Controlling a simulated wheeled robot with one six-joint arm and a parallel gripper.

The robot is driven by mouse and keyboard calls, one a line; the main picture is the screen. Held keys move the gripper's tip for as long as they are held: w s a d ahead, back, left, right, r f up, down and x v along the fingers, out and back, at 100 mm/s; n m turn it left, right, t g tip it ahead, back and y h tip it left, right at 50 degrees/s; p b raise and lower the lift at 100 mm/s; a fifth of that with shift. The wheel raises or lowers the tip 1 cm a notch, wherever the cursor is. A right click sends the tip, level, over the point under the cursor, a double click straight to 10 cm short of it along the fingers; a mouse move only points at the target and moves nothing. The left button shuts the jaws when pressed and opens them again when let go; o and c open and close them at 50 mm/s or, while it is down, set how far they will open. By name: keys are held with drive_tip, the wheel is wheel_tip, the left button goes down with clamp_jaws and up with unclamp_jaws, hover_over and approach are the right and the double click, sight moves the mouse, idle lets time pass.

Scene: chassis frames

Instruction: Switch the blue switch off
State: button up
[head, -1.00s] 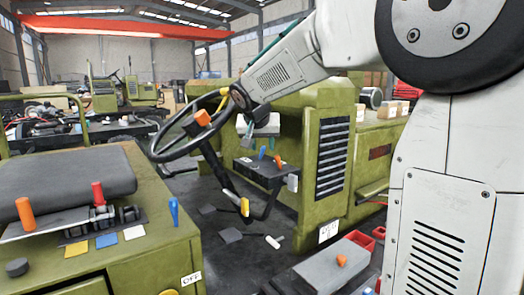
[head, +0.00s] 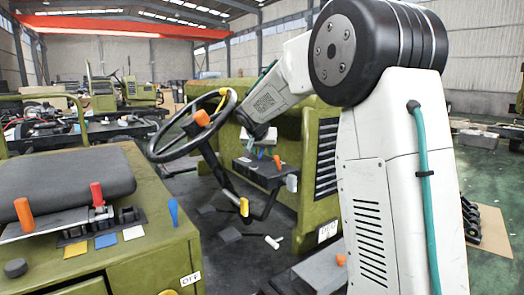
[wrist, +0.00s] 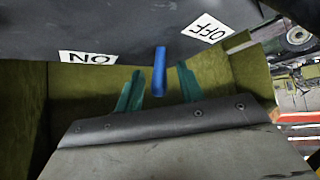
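The blue switch (wrist: 159,72) is a rounded lever that shows in the wrist view, below a dark panel. A white ON label (wrist: 87,57), seen upside down, is to its left, and a white OFF label (wrist: 208,29) is to its right. My gripper (wrist: 158,84) has its two teal fingers apart, one on each side of the lever, with gaps visible on both sides. In the head view my gripper (head: 257,148) is low at the dark control panel (head: 262,172) behind the steering wheel, and largely hides the lever there. I cannot tell the switch's setting.
An orange lever (head: 278,161) and a white lever (head: 291,183) stand close to the right. The steering wheel (head: 152,150) is close on the left. A green cabinet (head: 150,270) at the front left carries another blue lever (head: 174,212) and red and orange handles.

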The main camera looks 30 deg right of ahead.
clamp_jaws()
drive_tip(key=shift+a, duration=0.1)
drive_tip(key=h, duration=0.2)
drive_tip(key=a+n+h, duration=0.1)
drive_tip(key=h, duration=0.1)
drive_tip(key=shift+a+n+t, duration=0.3)
drive_tip(key=shift+t, duration=0.1)
drive_tip(key=shift+a+n+t+h, duration=0.3)
drive_tip(key=shift+n+t+h, duration=0.05)
drive_tip(key=shift+h, duration=0.45)
drive_tip(key=shift+a+n+t+h, duration=0.25)
drive_tip(key=shift+n+t+h, duration=0.1)
drive_tip(key=shift+h, duration=0.45)
drive_tip(key=shift+f, duration=0.1)
